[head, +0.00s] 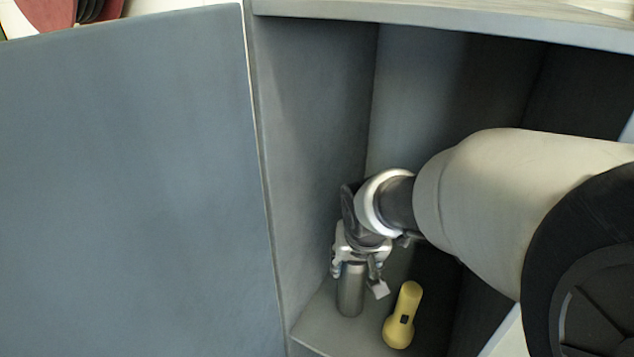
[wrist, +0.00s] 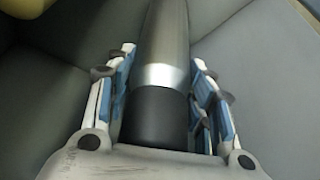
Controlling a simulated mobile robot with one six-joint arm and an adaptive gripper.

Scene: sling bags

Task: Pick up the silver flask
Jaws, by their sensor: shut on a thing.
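The silver flask (head: 350,291) is a slim metal cylinder inside the grey-blue cabinet, near its left wall. My gripper (head: 360,270) comes down on its top end from above. In the wrist view the flask (wrist: 164,45) shows a silver body and a black end part, which lies between the two fingers of my gripper (wrist: 162,100). The blue finger pads are on both sides of it, shut on the flask. I cannot tell whether its base touches the cabinet floor.
A yellow flashlight (head: 403,316) is just right of the flask. The cabinet's left wall (head: 310,150) is close on the left, and a top board (head: 450,20) runs above. A large grey-blue panel (head: 130,190) fills the left side.

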